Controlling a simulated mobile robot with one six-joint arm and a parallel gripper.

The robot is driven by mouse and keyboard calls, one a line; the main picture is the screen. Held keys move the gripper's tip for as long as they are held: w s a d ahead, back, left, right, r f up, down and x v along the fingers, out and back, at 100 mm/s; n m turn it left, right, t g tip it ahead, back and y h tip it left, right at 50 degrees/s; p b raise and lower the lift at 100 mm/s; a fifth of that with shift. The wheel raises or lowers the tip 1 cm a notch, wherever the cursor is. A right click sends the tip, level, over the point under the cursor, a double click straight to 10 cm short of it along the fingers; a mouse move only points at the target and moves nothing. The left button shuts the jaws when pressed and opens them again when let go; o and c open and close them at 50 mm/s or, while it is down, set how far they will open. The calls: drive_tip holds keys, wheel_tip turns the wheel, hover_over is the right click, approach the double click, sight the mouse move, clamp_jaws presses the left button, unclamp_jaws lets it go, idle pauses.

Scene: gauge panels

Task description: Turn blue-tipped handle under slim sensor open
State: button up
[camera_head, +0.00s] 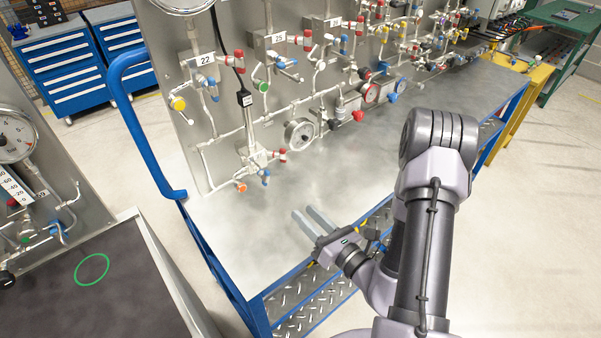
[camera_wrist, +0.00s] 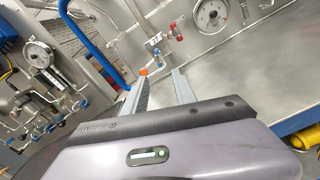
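The slim sensor (camera_head: 245,98) is a narrow black upright body with a cable, mounted on the grey panel in the head view. Below it is a metal valve block (camera_head: 254,157) with a red tip (camera_head: 282,155) at its right. A small blue-tipped handle (camera_head: 265,177) hangs under the block, beside an orange cap (camera_head: 241,186). My gripper (camera_head: 304,211) is open and empty, in front of and lower right of the handle, apart from it. In the wrist view, the gripper's fingers (camera_wrist: 159,74) point toward the panel's lower pipework, with the orange cap (camera_wrist: 144,72) near the left fingertip.
A round gauge (camera_head: 299,134) sits right of the block. Other red, blue and green handles crowd the panel above. A blue rail (camera_head: 143,135) stands at the panel's left. The grey bench top (camera_head: 245,230) is bare between gripper and panel.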

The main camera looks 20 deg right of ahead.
drive_tip(key=b, duration=1.1)
approach(268, 180)
drive_tip(key=shift+w+a+f, duration=0.2)
drive_tip(key=shift+w, duration=0.3)
drive_tip(key=shift+w+a+f, duration=0.2)
drive_tip(key=shift+w+a, duration=0.05)
drive_tip(key=shift+w, duration=0.25)
drive_tip(key=x, duration=0.5)
drive_tip(key=r+p+x, duration=0.1)
drive_tip(key=x, duration=0.2)
drive_tip(key=shift+w, duration=0.3)
clamp_jaws()
